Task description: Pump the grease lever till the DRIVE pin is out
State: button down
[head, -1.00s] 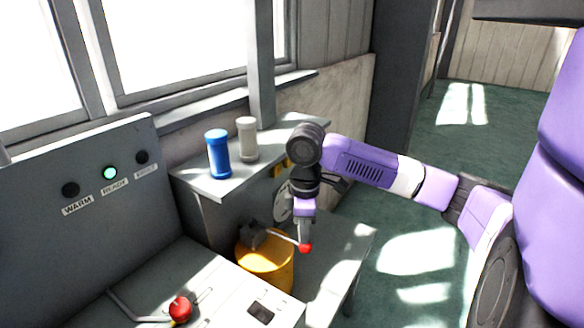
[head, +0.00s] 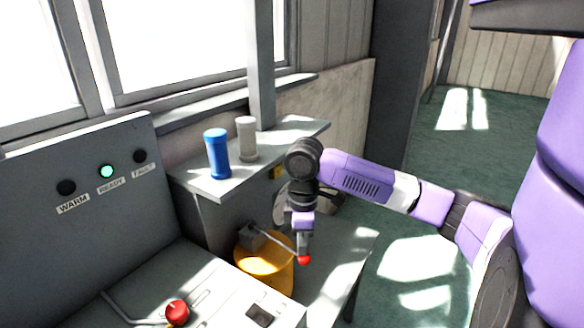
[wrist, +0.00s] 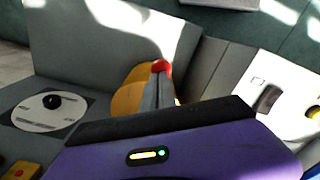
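The grease pump is a yellow-orange drum (head: 262,256) with a dark grey head and a thin lever (head: 276,238) ending in a red knob (head: 304,260). My gripper (head: 304,250) points down at the lever's end, its fingers closed just at the knob. In the wrist view the grey fingers (wrist: 151,96) come together at the red knob (wrist: 161,67), with the drum (wrist: 128,92) behind. A white round plate with a black knob or pin (wrist: 52,102) shows at left in the wrist view. Its lettering is unreadable, so I cannot tell whether it is the DRIVE pin.
The grey console (head: 85,200) has WARM, READY and FAULT lamps; READY (head: 107,171) glows green. A red-knobbed control lever (head: 177,312) sits on the desk. A blue canister (head: 217,154) and a grey canister (head: 246,139) stand on the shelf. Green floor lies open at right.

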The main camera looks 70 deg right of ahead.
notch_tip(320, 180, up, 8)
jog(key=p, duration=0.6)
jog(key=shift+s+p, duration=0.4)
jog(key=shift+s, duration=0.05)
jog(key=shift+a, duration=0.1)
jog(key=shift+w+f+b, duration=0.25)
jog(key=shift+f+b, duration=1.1)
jog(key=shift+f, duration=0.7)
jog(key=shift+w+f+b, duration=0.2)
jog(key=shift+f+b, duration=1.1)
jog(key=shift+f, duration=0.75)
jog(key=shift+r, duration=0.15)
notch_tip(320, 180, up, 8)
jog(key=p, duration=0.6)
jog(key=shift+s+p, duration=0.4)
jog(key=shift+s, duration=0.05)
